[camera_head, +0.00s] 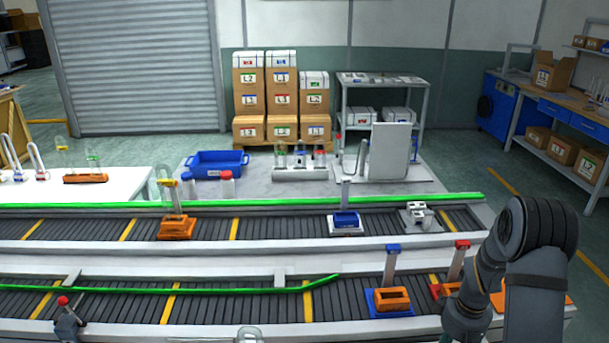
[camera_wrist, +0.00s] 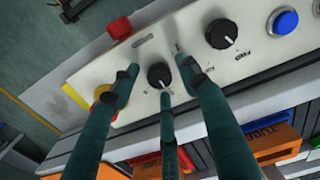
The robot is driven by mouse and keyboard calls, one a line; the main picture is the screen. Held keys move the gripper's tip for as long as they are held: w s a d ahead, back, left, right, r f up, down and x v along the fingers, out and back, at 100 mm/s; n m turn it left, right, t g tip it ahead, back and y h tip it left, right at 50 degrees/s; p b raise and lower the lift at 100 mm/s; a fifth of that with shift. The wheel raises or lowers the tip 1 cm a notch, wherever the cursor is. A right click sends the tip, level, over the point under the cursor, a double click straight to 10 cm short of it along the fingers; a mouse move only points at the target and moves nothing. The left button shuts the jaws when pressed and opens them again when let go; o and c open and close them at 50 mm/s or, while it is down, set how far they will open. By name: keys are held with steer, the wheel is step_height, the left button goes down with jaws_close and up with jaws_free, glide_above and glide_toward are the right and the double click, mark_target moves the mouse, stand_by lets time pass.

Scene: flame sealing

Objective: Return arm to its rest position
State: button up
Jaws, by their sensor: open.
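My gripper (camera_wrist: 159,72) shows in the wrist view with its dark green fingers spread apart and nothing held. Its fingertips are around a small black knob (camera_wrist: 158,75) on a white control panel (camera_wrist: 185,32); I cannot tell whether they touch it. A larger black knob (camera_wrist: 221,34) and a blue button (camera_wrist: 284,20) are to the right on the panel. A red button (camera_wrist: 119,28) is at upper left. A red and yellow button (camera_wrist: 103,94) is partly hidden behind the left finger. In the head view my arm bends down at the lower right; the gripper is out of sight there.
Two conveyors (camera_head: 262,226) cross the head view, carrying orange and blue holders. An orange holder (camera_head: 390,298) on a blue base stands left of my arm. Floor is clear behind the conveyors at right.

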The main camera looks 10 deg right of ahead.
steer(key=n+p, duration=0.2)
steer(key=n, duration=0.1)
steer(key=shift+s+r, duration=0.15)
steer(key=shift+r, duration=0.2)
step_height(320, 180, up, 10)
steer(key=b, duration=0.1)
steer(key=shift+f, duration=0.15)
